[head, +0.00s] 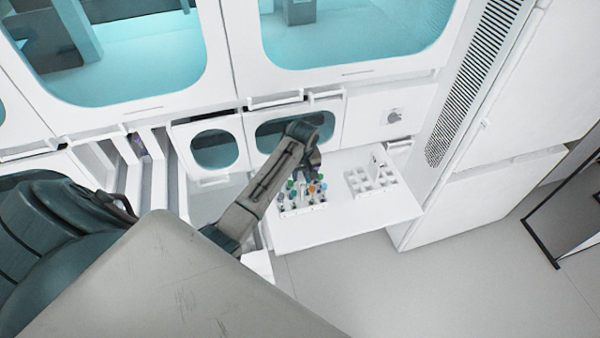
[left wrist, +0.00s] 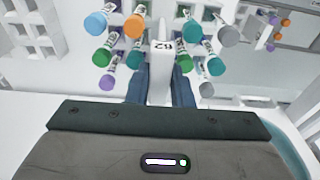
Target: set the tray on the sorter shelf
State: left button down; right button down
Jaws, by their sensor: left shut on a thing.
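The tray (head: 303,210) is a small white rack of tubes with coloured caps: orange, blue, green, purple and grey. My left gripper (head: 312,168) is over it. Tubes stand on both sides of the handle. In the head view the tray appears over the left part of a white shelf (head: 345,230); I cannot tell whether it touches the shelf. My right gripper is not in view.
An empty white rack (head: 372,185) with a handle stands on the shelf to the right of the tray. It also shows in the left wrist view (left wrist: 32,42). A white cabinet with windowed doors (head: 295,128) rises behind. A vented panel (head: 475,80) stands at the right.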

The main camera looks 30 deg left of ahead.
pick_arm(q)
jog(key=shift+f, duration=0.1)
jog(key=c, duration=1.2)
grip_release()
